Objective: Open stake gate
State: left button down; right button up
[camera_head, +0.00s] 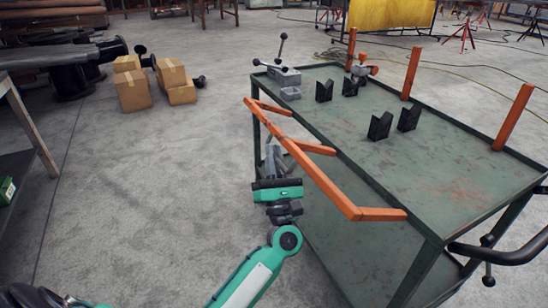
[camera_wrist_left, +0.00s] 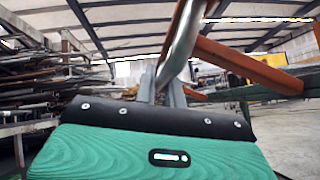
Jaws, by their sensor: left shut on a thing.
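The orange stake gate (camera_head: 322,182) is on the near left side of the green cart (camera_head: 375,178). Its short stakes meet the cart's edge, and its long rail stands out to the left, tilted away from upright. My left gripper (camera_head: 273,152) is beside the rail, outside the cart, in the head view. In the left wrist view, the fingers (camera_wrist_left: 165,88) are shut around a silver bar (camera_wrist_left: 183,42) next to the orange rail (camera_wrist_left: 248,66). The join between bar and gate is partly hidden. My right gripper is not in view.
Black V-shaped blocks (camera_head: 380,125) and a grey clamp block (camera_head: 284,76) stand on the cart top. Upright orange stakes (camera_head: 411,73) line its far side. A black handle (camera_head: 505,254) sticks out at the right.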

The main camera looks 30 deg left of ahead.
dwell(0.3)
pick_arm(q)
jog(key=c, duration=1.5)
grip_release()
